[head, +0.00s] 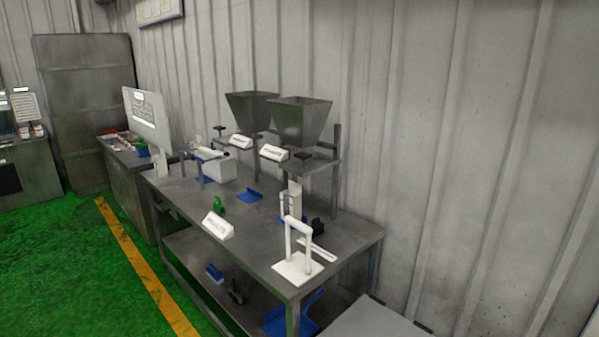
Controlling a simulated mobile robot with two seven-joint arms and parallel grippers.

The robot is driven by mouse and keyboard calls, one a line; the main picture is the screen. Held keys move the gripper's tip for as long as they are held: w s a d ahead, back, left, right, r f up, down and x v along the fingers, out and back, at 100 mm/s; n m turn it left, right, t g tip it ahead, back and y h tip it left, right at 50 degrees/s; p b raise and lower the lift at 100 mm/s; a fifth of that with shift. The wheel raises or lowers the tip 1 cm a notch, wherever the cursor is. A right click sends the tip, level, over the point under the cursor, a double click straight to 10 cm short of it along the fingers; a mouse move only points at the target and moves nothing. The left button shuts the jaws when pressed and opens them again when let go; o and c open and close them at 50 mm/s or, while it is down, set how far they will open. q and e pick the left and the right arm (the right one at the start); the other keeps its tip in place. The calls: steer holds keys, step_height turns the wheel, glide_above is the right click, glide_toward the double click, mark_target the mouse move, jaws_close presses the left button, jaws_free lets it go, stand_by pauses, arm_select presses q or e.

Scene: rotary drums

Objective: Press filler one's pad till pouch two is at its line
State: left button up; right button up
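Two grey funnel-shaped hoppers stand at the back of the metal table, a nearer hopper (299,119) and a farther hopper (252,110). Each has a white sign at its front, a nearer sign (275,153) and a farther sign (240,142); the lettering is too small to read, so I cannot tell which is filler one. A small black pad-like part (304,155) sits beside the nearer hopper. A blue tray (250,195) lies on the table in front of the hoppers. I cannot make out any pouch or its line. Neither of my grippers is in view.
The metal table (345,245) carries a white upright frame on a plate (298,266), a white sign (218,226) and a small green object (219,205). Blue items lie on the lower shelf. Green floor (75,270) with a yellow stripe (145,270) is clear at left.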

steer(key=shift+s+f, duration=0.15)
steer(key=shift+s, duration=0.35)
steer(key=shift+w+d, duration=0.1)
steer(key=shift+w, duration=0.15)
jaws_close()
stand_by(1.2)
